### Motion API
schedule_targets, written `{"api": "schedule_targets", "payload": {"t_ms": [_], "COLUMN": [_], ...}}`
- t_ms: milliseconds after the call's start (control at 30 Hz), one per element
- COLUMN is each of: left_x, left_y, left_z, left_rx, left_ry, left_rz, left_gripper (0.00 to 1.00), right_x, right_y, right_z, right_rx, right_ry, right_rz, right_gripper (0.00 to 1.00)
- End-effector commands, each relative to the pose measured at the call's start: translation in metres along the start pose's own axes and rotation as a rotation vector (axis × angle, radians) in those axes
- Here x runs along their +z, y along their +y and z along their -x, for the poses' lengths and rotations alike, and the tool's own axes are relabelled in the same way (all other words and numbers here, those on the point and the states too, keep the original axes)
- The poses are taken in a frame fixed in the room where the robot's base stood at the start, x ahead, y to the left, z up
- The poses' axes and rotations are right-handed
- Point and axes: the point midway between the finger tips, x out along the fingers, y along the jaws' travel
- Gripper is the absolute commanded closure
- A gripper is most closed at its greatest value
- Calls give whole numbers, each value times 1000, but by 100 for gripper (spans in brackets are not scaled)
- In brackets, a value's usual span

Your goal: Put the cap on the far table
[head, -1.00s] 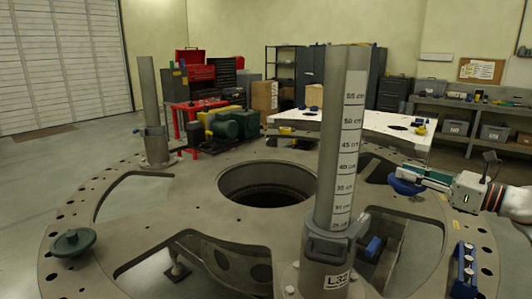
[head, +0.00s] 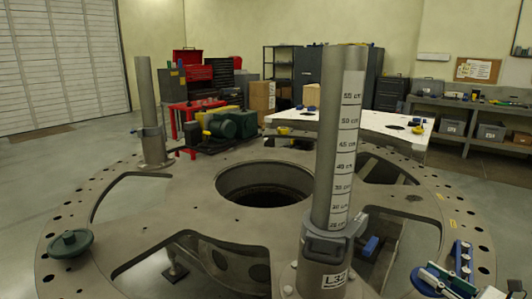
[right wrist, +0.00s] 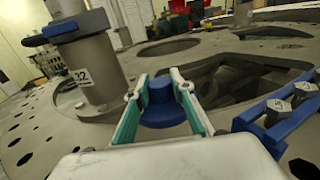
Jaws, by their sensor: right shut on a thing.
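My right gripper (head: 436,275) is low at the right front of the head view, beside the blue block with bolts. Its green-lined fingers are shut on a round blue cap (right wrist: 160,103), seen between them in the right wrist view. The cap also shows at the gripper in the head view (head: 424,284), partly hidden by the fingers. The far table (head: 340,122) is white-topped and stands beyond the turret plate, with a few small items on it. My left gripper is not in view.
A tall grey post (head: 330,150) with a height scale stands on the turret plate (head: 150,228), between the gripper and the far table. A blue bolt holder (head: 461,262) is close to the gripper. A green knobbed disc (head: 66,243) lies at left. The plate has large openings.

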Motion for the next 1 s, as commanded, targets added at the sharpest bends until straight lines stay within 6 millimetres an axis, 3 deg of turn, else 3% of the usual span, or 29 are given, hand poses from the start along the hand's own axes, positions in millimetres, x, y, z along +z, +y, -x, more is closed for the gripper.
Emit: {"api": "schedule_targets", "payload": {"t_ms": [33, 367, 667, 800, 1000], "left_x": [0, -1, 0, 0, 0], "left_y": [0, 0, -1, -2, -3], "left_z": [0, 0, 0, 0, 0], "left_rx": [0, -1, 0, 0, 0], "left_ry": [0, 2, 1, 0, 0], "left_rz": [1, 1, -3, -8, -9], "left_gripper": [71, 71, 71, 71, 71], "right_x": [-7, 26, 82, 117, 142], "right_y": [1, -39, -104, -146, -177], "right_z": [6, -21, -40, -35, -23], "right_rx": [-8, -34, -165, -296, -425], "right_ry": [0, -2, -5, -3, 3], "right_rz": [-4, 5, 10, 15, 16], "right_gripper": [100, 100, 100, 100, 100]}}
